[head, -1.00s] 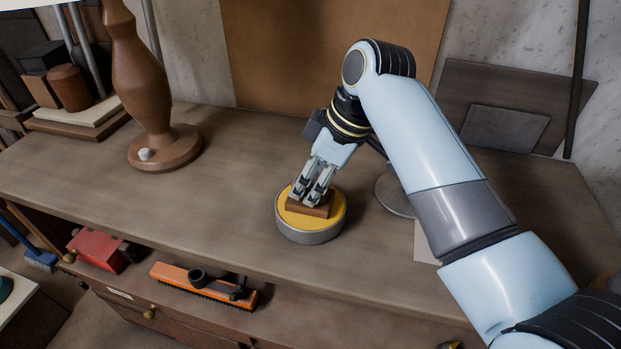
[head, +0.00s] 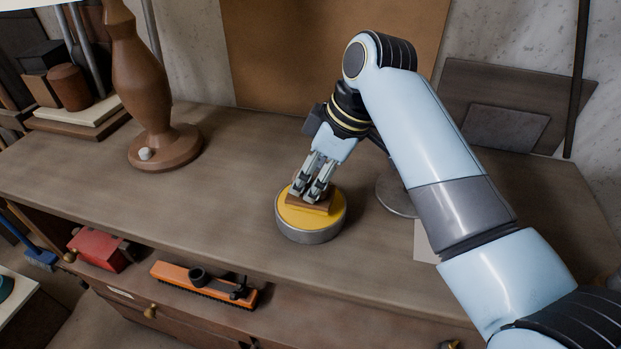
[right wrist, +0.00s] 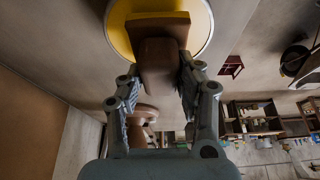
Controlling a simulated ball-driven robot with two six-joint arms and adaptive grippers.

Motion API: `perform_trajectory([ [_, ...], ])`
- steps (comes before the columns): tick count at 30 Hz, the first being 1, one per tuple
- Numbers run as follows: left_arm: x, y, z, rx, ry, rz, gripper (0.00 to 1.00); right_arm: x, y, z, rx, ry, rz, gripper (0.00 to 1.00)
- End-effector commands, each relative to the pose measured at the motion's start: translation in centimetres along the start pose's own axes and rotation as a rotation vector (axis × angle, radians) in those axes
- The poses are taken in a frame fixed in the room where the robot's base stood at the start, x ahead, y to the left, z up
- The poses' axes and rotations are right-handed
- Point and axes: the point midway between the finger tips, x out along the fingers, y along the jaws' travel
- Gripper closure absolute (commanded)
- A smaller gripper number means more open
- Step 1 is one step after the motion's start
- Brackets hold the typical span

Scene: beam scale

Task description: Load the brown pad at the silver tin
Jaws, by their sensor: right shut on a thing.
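The silver tin (head: 308,236) stands on the bench top, open, with a yellow surface (head: 290,215) inside its rim. The brown pad (head: 322,209) is over the yellow surface, inside the rim as seen from the head. I cannot tell whether it touches the yellow. My right gripper (head: 317,192) points down over the tin and is shut on the pad's upper brown block. In the right wrist view, the block (right wrist: 159,66) sits between the two fingers, with the wider slab of the pad against the yellow of the tin (right wrist: 207,22). My left gripper is out of view.
A brown turned lamp base (head: 165,148) stands on the bench at the left. A grey round disc (head: 392,195) lies just right of the tin, partly behind my arm. Below the front edge are an orange brush (head: 185,276) and a red box (head: 98,250). The bench left of the tin is clear.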

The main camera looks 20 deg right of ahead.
Motion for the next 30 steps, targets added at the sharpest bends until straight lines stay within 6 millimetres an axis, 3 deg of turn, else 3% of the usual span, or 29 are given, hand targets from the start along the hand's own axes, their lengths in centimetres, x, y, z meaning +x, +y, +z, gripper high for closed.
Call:
perform_trajectory([
  [18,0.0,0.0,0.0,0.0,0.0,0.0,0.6,-5.1,0.1,-2.2,-0.001,0.003,0.003,0.91],
  [30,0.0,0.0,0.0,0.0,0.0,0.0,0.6,-5.6,0.0,-2.4,0.0,0.003,0.003,0.91],
])
